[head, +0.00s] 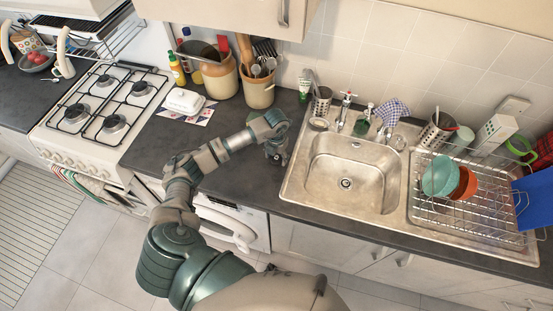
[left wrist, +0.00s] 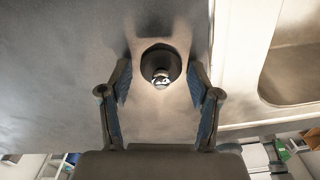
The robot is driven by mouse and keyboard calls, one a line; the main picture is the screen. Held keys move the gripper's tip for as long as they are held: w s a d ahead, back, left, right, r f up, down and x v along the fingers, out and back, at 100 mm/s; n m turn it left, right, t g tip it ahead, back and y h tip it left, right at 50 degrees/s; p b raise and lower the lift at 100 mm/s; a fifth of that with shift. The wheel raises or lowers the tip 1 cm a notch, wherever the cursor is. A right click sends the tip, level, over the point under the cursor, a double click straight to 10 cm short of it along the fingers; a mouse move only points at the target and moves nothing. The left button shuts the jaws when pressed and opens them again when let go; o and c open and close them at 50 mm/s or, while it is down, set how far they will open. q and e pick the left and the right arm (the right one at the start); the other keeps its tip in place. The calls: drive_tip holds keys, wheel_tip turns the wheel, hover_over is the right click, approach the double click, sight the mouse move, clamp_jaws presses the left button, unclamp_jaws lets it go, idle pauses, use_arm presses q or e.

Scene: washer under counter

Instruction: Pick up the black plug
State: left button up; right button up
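The black plug (left wrist: 160,64) shows in the left wrist view as a dark round disc with a shiny metal centre, lying on the grey counter surface. My left gripper (left wrist: 160,72) is open, with one finger on each side of the plug and a gap between each finger and it. In the head view my left gripper (head: 276,152) points down at the dark counter (head: 232,165), just left of the sink. The plug is hidden behind the gripper there. My right gripper is not in view.
The steel sink (head: 345,170) is right of the gripper, its edge close by. A dish rack (head: 465,205) with bowls stands farther right. Utensil pots (head: 258,90) stand behind, a butter dish (head: 184,101) and gas hob (head: 105,105) to the left. The counter front is clear.

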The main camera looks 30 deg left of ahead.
use_arm(q)
drive_tip(key=c, duration=0.7)
drive_tip(key=shift+r, duration=0.1)
